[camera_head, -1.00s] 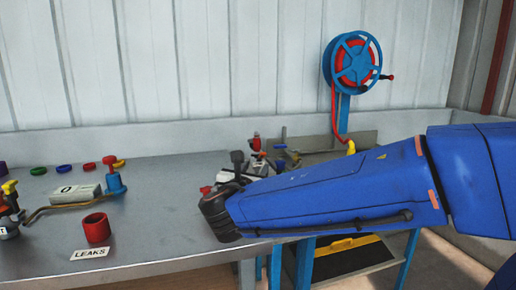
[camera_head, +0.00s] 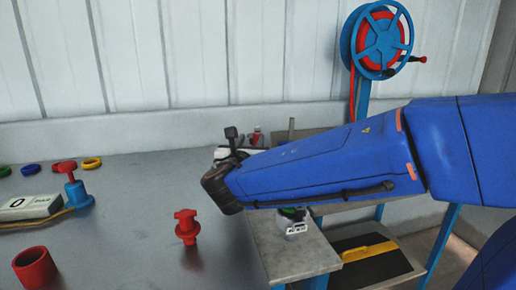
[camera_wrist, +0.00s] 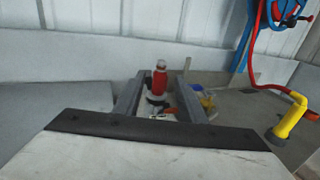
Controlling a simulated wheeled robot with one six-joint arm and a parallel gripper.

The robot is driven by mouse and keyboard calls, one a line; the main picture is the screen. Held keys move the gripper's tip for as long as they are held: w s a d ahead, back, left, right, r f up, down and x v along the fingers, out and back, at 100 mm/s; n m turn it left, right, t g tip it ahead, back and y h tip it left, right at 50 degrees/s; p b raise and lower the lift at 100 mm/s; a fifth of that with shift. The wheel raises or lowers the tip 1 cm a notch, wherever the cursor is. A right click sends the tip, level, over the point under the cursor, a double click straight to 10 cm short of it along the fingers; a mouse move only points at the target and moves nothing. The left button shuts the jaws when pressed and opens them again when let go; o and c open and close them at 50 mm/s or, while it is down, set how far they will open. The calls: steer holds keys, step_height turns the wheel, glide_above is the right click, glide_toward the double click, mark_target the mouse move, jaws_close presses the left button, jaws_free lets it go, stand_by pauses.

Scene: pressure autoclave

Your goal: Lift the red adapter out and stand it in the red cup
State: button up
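The red cup (camera_head: 35,268) stands open side up on the bench at lower left in the head view. One red T-handled piece (camera_head: 66,168) sits in a blue holder (camera_head: 77,194) behind it. A similar red piece (camera_head: 186,227) is upright between the cup and my arm; I cannot tell whether its foot touches the bench. I cannot tell which is the adapter. In the wrist view my gripper (camera_wrist: 158,92) has its fingers apart, with nothing held. A red upright object (camera_wrist: 159,79) stands beyond them. My arm hides the fingers in the head view.
A box reading 0 (camera_head: 30,207) stands near the blue holder. Coloured rings (camera_head: 91,163) lie behind. A hose reel (camera_head: 379,42) is at upper right. A yellow-handled nozzle (camera_wrist: 290,122) is at right in the wrist view. Bench space between cup and second red piece is bare.

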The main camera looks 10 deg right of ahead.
mark_target(256, 131)
steer(key=x, duration=0.9)
steer(key=shift+w+d, duration=0.15)
steer(key=shift+w, duration=0.15)
steer(key=shift+x, duration=2.65)
steer(key=shift+d+r, duration=0.15)
steer(key=shift+r, duration=0.1)
jaws_close()
